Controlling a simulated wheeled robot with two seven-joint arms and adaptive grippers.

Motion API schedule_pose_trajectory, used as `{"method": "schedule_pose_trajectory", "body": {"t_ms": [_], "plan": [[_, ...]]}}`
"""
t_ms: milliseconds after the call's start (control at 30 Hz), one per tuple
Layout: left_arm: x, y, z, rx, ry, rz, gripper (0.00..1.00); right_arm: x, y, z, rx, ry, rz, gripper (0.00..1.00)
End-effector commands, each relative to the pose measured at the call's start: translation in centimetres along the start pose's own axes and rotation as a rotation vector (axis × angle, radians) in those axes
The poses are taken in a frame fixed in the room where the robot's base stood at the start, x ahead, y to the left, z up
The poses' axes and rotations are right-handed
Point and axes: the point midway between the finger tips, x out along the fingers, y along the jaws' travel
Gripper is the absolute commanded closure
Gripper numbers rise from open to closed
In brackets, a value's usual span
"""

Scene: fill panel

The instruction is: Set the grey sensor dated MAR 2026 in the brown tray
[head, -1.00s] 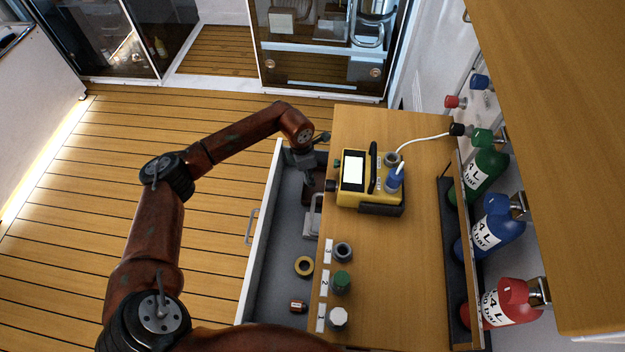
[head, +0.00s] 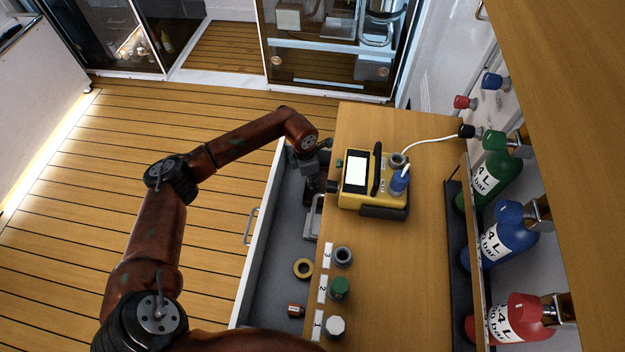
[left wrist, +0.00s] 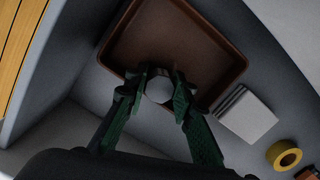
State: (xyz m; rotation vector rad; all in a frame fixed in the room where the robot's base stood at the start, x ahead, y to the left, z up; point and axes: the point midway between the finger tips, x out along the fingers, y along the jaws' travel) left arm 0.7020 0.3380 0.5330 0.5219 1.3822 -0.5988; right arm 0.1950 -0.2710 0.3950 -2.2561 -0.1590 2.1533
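The brown tray (left wrist: 218,52) lies in the open drawer and fills the top middle of the left wrist view. My left gripper (left wrist: 161,88) is over the tray's near side, its green-black fingers on both sides of a grey sensor (left wrist: 158,90) and seemingly touching it. I cannot tell whether the sensor touches the tray floor, and its date is not legible. In the head view my left gripper (head: 311,170) reaches down into the drawer's far end, partly hidden by the arm. My right gripper is not in view.
The drawer (head: 262,258) also holds a yellow ring (head: 303,268), a small orange-brown item (head: 295,310) and a pale block (left wrist: 246,114).

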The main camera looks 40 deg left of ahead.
Motion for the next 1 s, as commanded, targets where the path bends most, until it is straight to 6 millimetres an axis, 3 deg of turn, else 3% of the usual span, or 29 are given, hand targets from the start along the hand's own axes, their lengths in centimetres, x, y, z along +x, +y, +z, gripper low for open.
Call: {"method": "schedule_pose_trajectory", "body": {"t_ms": [200, 500, 733, 1000], "plan": [[0.0, 0.0, 0.0, 0.000, 0.001, 0.000, 0.61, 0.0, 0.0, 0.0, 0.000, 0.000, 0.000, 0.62], [-0.1, 0.0, 0.0, 0.000, 0.000, 0.000, 0.61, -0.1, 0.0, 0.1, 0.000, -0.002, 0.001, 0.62], [-3.5, 0.1, 0.1, 0.000, -0.003, 0.006, 0.61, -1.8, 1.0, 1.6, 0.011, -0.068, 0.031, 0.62], [-7.1, 0.1, 0.1, 0.000, -0.003, 0.004, 0.61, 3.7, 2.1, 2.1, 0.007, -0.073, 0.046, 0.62]]}}
